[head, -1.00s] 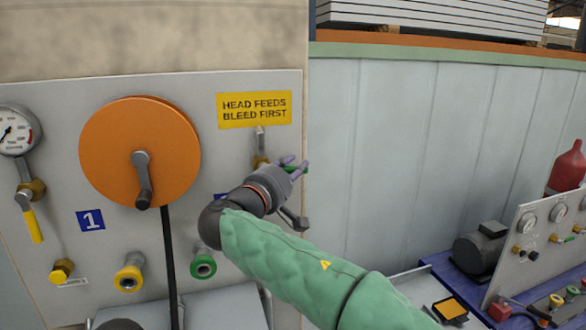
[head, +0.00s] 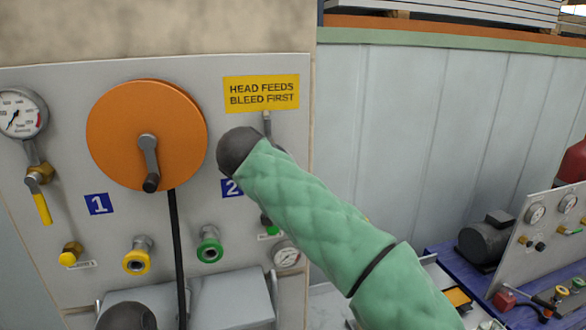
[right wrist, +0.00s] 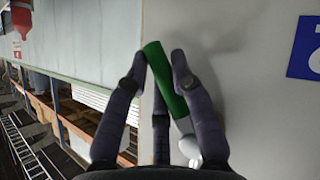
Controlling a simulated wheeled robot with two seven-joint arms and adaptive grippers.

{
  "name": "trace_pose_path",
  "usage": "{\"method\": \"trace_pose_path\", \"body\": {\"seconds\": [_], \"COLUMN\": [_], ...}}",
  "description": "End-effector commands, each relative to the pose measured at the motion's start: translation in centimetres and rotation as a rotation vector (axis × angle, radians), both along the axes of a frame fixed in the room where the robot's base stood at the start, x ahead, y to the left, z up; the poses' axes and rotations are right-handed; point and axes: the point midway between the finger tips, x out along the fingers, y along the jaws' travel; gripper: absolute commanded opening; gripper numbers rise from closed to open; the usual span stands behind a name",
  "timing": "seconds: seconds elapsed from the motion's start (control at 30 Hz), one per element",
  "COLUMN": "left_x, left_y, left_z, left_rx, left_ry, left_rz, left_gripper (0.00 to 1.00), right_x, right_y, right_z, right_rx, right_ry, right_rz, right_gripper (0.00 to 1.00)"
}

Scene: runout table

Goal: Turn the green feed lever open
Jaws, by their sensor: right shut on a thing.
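The green feed lever (right wrist: 165,80) shows in the right wrist view as a green grip running from a pale metal hub (right wrist: 190,147) at the lower right. My right gripper (right wrist: 162,62) is shut on it, with dark fingers on both sides of the grip and a third finger beside it. In the head view my green-sleeved right arm hides this gripper and the lever. Only a grey pipe (head: 267,124) shows above the arm, under the yellow HEAD FEEDS BLEED FIRST sign (head: 261,92).
The panel also carries an orange disc (head: 120,115) with a crank, a yellow lever (head: 42,209) under a gauge (head: 20,113), a yellow coupling (head: 137,260) and a green coupling (head: 210,248). A blue bench (head: 450,262) with a motor stands at the right.

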Motion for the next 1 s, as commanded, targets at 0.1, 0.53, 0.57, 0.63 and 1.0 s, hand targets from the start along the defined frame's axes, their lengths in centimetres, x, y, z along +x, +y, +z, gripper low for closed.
{"method": "trace_pose_path", "body": {"seconds": [0.1,0.53,0.57,0.63,1.0], "left_x": [0.0,0.0,0.0,0.0,0.0], "left_y": [0.0,0.0,0.0,0.0,0.0], "left_z": [0.3,0.9,0.9,0.9,1.0], "left_rx": [0.000,0.000,0.000,0.000,0.000], "left_ry": [0.000,0.000,0.000,0.000,0.000], "left_rz": [0.000,0.000,0.000,0.000,0.000], "left_gripper": [0.40,0.40,0.40,0.40,0.40], "right_x": [0.0,-0.6,-0.7,-0.8,-0.9], "right_y": [0.4,2.3,2.5,2.7,3.2], "right_z": [-0.3,-1.3,-1.3,-1.4,-1.7], "right_rx": [0.106,0.405,0.419,0.447,0.511], "right_ry": [0.033,0.134,0.139,0.150,0.175], "right_rz": [-0.002,-0.002,-0.001,-0.001,-0.002], "right_gripper": [0.00,0.00,0.00,0.00,0.00]}}
